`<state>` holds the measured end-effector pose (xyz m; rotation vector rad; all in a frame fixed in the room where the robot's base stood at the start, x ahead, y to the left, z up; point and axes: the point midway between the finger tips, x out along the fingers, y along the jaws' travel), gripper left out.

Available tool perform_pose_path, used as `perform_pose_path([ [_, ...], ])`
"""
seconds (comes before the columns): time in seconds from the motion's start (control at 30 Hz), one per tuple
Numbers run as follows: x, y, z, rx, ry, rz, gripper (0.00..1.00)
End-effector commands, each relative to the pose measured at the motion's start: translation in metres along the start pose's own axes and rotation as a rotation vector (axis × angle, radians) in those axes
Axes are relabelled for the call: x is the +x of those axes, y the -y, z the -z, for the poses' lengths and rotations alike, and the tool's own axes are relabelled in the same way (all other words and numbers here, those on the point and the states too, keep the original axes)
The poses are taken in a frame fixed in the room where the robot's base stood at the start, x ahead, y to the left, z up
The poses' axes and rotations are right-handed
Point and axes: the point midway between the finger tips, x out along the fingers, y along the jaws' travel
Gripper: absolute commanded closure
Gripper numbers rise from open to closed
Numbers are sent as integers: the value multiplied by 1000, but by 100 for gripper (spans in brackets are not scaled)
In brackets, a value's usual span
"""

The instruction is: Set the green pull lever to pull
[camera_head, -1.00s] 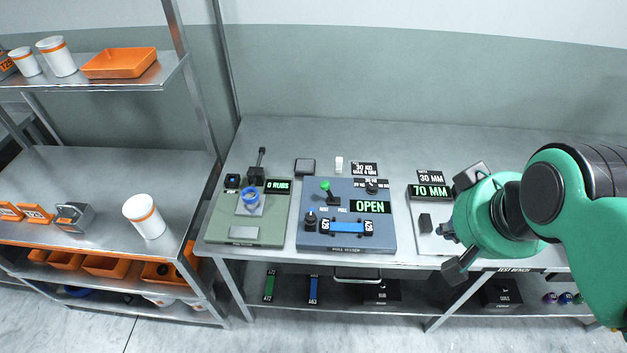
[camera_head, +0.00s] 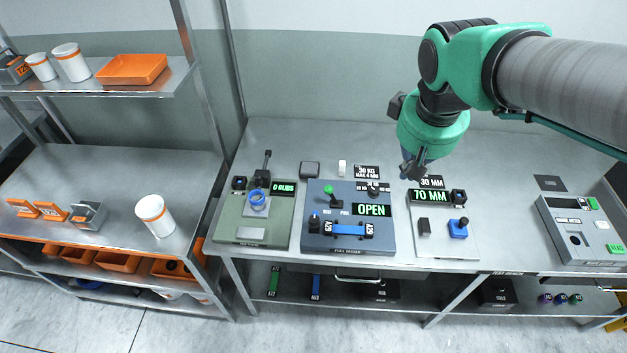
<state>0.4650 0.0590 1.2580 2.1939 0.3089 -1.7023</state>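The green pull lever (camera_head: 329,189) is a small green knob on a dark stick. It stands on the blue-grey pull tester (camera_head: 320,234), between two small labels, and the knob leans to the left. The tester's display (camera_head: 371,210) reads OPEN, and a blue strap (camera_head: 349,231) lies between two clamps at its front. My gripper (camera_head: 408,170) is in the air above the bench, to the right of and above the lever, apart from it. Its fingers are partly hidden and small, so their opening is unclear.
A green rub device (camera_head: 239,235) with a 0 RUBS display stands left of the tester. A white 70 MM device (camera_head: 447,245) stands to its right, with a grey console (camera_head: 580,232) farther right. A shelf (camera_head: 95,185) with orange trays and white cups stands at the left.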

Motion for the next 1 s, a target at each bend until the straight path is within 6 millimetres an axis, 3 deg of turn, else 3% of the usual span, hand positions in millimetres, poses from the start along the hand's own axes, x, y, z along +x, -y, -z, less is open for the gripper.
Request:
perform_pose_path([
  [0.47,20,22,81,-218,117,3,100],
  [1.0,66,67,158,-467,245,4,100],
])
